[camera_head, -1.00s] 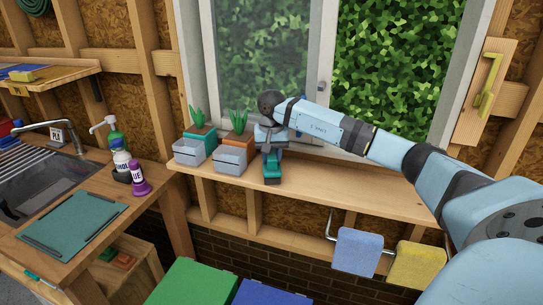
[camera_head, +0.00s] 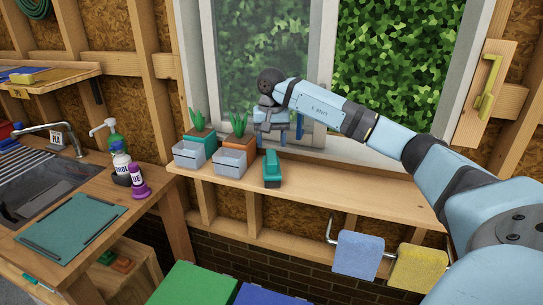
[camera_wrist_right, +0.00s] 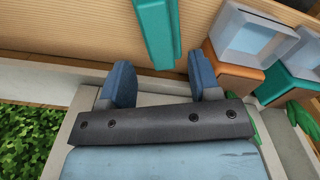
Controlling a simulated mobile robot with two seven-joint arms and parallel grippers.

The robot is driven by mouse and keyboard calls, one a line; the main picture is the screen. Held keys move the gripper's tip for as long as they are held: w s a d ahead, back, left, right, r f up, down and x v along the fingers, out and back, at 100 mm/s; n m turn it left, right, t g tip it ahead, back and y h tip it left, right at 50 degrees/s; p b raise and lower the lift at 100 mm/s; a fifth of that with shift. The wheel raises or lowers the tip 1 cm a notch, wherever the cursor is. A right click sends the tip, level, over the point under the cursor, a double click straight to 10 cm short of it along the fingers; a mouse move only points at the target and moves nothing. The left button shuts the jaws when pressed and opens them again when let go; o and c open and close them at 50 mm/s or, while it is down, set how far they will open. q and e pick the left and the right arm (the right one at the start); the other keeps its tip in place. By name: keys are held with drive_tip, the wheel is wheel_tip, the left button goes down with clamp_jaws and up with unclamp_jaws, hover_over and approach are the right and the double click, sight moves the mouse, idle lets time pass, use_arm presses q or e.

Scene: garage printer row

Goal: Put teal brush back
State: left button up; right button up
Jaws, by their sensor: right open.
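The teal brush (camera_head: 271,169) rests on the wooden window shelf (camera_head: 330,188), just right of the planter with the orange pot. It also shows at the top of the right wrist view (camera_wrist_right: 158,32), cut off by the frame edge. My right gripper (camera_head: 277,133) is behind and above the brush, close to the window. In the right wrist view its two blue fingers (camera_wrist_right: 163,78) are spread apart with nothing between them. The brush lies beyond the fingertips, clear of them. My left gripper is not in view.
Two planters, one teal (camera_head: 201,136) and one orange (camera_head: 239,143), stand left of the brush with grey bins in front. The window frame is close behind my right gripper. The shelf is bare to the right. Blue (camera_head: 358,253) and yellow (camera_head: 418,267) cloths hang below.

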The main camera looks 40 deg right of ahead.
sight(272, 156)
wheel_tip(272, 156, up, 6)
drive_tip(key=shift+f, duration=0.15)
idle(0.6)
